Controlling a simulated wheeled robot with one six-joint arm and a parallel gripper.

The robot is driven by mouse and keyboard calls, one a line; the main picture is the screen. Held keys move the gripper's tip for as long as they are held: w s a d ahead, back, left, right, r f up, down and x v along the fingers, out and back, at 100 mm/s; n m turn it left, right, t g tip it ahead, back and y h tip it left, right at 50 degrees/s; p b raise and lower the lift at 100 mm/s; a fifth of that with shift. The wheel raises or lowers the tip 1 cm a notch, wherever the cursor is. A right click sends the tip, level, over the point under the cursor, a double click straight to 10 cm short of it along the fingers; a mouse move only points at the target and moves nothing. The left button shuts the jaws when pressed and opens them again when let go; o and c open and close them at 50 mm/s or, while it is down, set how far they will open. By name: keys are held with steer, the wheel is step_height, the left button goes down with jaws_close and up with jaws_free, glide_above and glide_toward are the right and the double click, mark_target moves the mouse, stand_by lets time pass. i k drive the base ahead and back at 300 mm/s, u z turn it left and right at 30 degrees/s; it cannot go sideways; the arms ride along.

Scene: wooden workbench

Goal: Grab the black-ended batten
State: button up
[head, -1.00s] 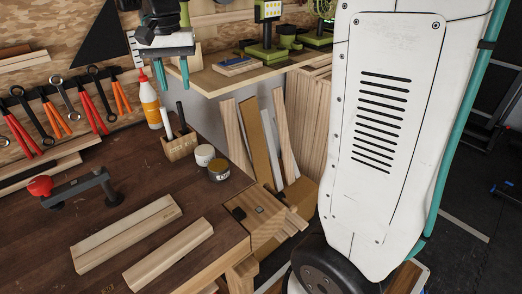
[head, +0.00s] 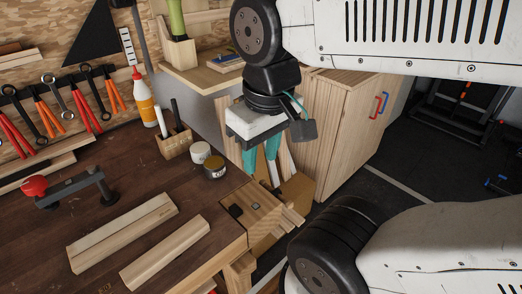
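Two pale wooden battens lie side by side on the dark bench top. The left batten (head: 122,232) is wider, with a lengthwise line along it. The right batten (head: 165,253) is narrower and nearer the bench's right edge. I cannot make out a black end on either. My gripper (head: 261,163) points down beyond the bench's right edge, to the right of the jars. Its two teal fingers are apart, with no held thing visible between them. It is clear of both battens and partly covers boards standing behind it.
A red-knobbed clamp (head: 75,187) stands left of the battens. A glue bottle (head: 145,98), a wooden pen holder (head: 174,146), a white jar (head: 200,152) and a dark jar (head: 215,167) stand at the back. A wooden vise (head: 252,208) juts from the right edge.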

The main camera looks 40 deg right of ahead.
mark_target(150, 263)
steer(key=k, duration=1.3)
steer(key=z, duration=0.7)
steer(key=i, duration=1.05)
steer(key=u, duration=0.25)
